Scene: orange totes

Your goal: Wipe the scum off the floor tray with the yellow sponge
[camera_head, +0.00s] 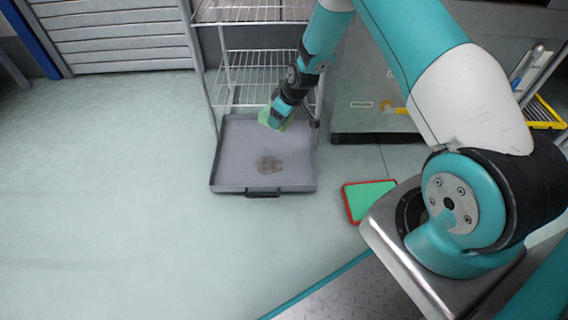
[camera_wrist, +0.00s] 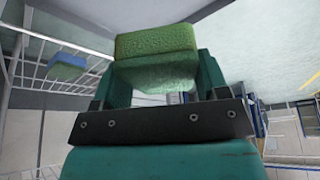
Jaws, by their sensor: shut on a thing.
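The grey floor tray (camera_head: 232,150) lies on the floor at the foot of a wire rack, with its dark handle at the front. A brown scum patch (camera_head: 268,164) is on the tray, a little in front of its middle. My gripper (camera_head: 278,113) is shut on a sponge that looks yellow-green (camera_head: 268,119). It is over the tray's back right part, behind the scum; I cannot tell whether the sponge touches the tray. In the wrist view the sponge (camera_wrist: 155,42) sits between the two teal fingers, which hide its sides.
The wire rack (camera_head: 262,57) stands close behind my gripper. A blue and green sponge (camera_wrist: 68,60) shows on rack wires in the wrist view. A red-edged green pad (camera_head: 370,199) lies right of the tray. A grey cabinet (camera_head: 365,85) stands behind it. The floor at left is clear.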

